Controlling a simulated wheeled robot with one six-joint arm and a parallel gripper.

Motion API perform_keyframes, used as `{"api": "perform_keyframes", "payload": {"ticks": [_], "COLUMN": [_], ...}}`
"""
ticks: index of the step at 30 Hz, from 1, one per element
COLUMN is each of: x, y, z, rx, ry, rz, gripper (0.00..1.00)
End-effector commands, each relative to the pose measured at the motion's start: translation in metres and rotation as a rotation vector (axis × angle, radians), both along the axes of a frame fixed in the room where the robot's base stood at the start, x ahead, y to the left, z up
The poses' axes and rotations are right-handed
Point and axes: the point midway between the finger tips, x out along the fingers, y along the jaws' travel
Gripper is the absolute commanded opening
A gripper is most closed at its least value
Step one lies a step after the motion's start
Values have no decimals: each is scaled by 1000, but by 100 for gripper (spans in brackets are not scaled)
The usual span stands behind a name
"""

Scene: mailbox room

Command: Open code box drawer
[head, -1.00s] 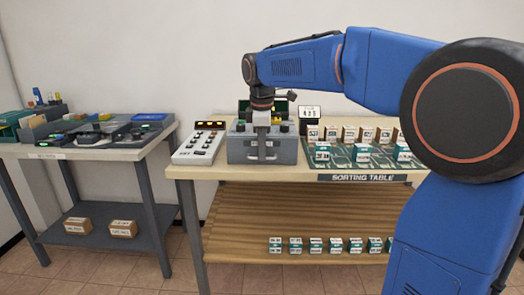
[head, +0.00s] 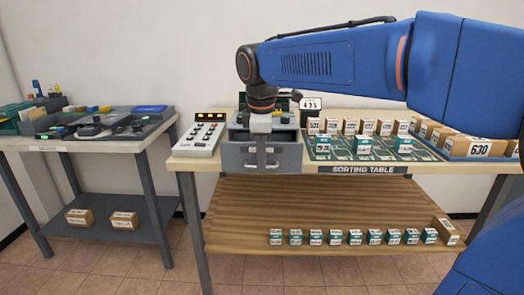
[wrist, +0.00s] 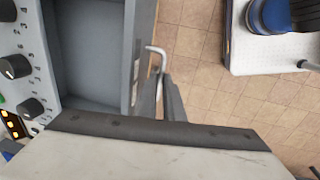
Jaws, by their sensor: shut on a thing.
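The grey code box (head: 236,121) stands at the left end of the sorting table, with black knobs on top. Its drawer (head: 290,158) is pulled out towards me past the table's front edge. In the wrist view the open drawer (wrist: 92,50) shows an empty grey inside, next to the box's numbered knobs. A thin metal handle (wrist: 155,50) stands off the drawer front. My gripper (head: 262,158) is at the drawer front, shut on the handle; its fingers (wrist: 167,98) show beside the handle in the wrist view. The fingers partly hide the grip.
Numbered parcels (head: 350,127) stand on the green board to the right. More small boxes line the lower shelf (head: 320,205). A side table (head: 75,146) stands left. Floor in front is clear.

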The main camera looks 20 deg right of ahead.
Motion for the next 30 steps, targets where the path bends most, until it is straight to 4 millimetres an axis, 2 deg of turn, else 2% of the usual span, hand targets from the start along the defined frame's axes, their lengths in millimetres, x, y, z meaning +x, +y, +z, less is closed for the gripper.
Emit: {"api": "perform_keyframes", "payload": {"ticks": [4, 12, 13, 14, 24, 30], "x": [-8, -8, -8, -8, -9, -12], "y": [3, 3, 3, 3, 3, 4], "z": [1, 1, 1, 1, 2, 23], "rx": [2, 2, 2, 2, 1, 2], "ry": [-3, -4, -4, -4, -3, -5], "rz": [1, 0, 0, 0, -1, 0], "gripper": [0, 0, 10, 15, 15, 15]}}
